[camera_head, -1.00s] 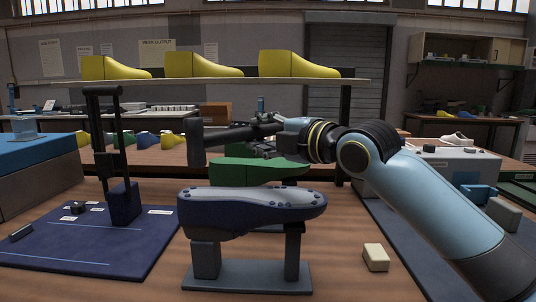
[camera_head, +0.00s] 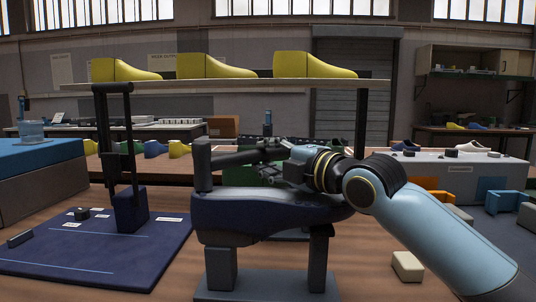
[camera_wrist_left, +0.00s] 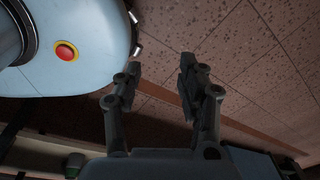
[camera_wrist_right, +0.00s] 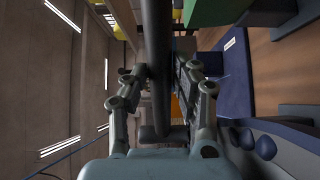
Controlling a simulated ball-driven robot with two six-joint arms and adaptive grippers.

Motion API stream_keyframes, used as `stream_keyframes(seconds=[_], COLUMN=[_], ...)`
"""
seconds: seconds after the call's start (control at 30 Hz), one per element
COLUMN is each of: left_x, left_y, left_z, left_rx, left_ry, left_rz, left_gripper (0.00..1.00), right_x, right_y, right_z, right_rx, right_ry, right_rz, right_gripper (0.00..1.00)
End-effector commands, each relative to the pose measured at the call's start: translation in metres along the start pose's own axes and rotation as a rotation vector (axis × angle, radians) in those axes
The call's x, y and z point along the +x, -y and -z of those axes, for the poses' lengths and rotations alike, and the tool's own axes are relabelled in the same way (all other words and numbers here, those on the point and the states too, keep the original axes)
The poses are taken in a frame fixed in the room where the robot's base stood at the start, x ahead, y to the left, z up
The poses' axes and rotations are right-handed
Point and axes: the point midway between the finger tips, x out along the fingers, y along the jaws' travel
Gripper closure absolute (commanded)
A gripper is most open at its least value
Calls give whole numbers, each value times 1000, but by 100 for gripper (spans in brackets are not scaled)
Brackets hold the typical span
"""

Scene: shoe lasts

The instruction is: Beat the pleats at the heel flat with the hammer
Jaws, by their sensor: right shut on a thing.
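The hammer has a dark upright head (camera_head: 202,165) and a dark handle (camera_head: 234,158). My right gripper (camera_head: 277,150) is shut on the handle, just above the last in the head view. The handle (camera_wrist_right: 157,45) also runs between the fingers in the right wrist view. The dark blue upper on its last (camera_head: 255,212) stands on a grey two-post stand (camera_head: 221,268). The hammer head overlaps its left end; I cannot tell whether they touch. Rounded dark blue bumps (camera_wrist_right: 265,147), apparently pleats, show in the right wrist view. My left gripper (camera_wrist_left: 160,75) is open and empty.
A blue mat (camera_head: 100,258) with a dark blue block (camera_head: 130,210) lies at left. A shelf (camera_head: 220,84) bears yellow lasts. A green last is partly hidden behind my right gripper. A cream block (camera_head: 407,266) lies at right on the bench.

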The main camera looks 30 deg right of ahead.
Motion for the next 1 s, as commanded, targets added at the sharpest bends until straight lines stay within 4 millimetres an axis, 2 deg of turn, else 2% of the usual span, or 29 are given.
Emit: stream_keyframes(seconds=[0.27, 0.6, 1.0], left_x=[-2, -24, -21], left_y=[3, 5, 5], left_z=[-6, -5, -5], left_rx=[2, 1, 2], left_ry=[8, 10, 10], left_rz=[3, 3, 4], left_gripper=[60, 60, 60], right_x=[0, 0, 0], right_y=[-4, -33, -29], right_z=[0, 0, 0], right_rx=[0, 0, 0], right_ry=[-1, -1, -1], right_rz=[-4, -4, -3], right_gripper=[100, 100, 100])
